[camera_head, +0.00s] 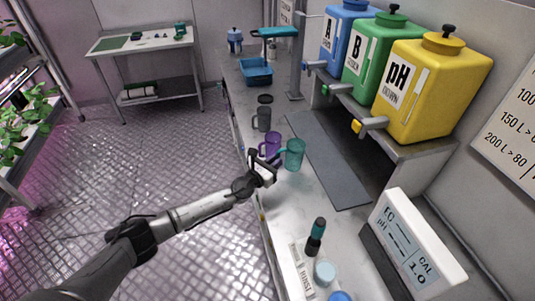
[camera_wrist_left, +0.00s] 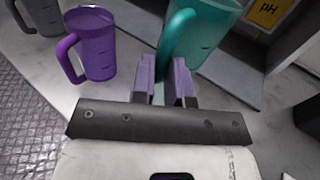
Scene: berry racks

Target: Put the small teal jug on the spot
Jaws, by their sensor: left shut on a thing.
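The teal jug (camera_head: 294,154) is at the counter, between the purple jug and the long grey mat (camera_head: 330,165). I cannot tell whether its base touches the counter. My left gripper (camera_head: 268,168) reaches in from the left and is shut on the jug's handle. The left wrist view shows the fingers (camera_wrist_left: 167,85) closed around the lower handle of the teal jug (camera_wrist_left: 208,40). The jug looks upright. No clearly marked spot can be made out. My right gripper is not in view.
A purple jug (camera_head: 270,146) stands close to the left, with a grey jug (camera_head: 262,118) behind it. Blue, green and yellow (camera_head: 432,85) dispensers stand on a shelf above the mat. A meter (camera_head: 415,245) and small bottles (camera_head: 316,237) are nearer on the counter.

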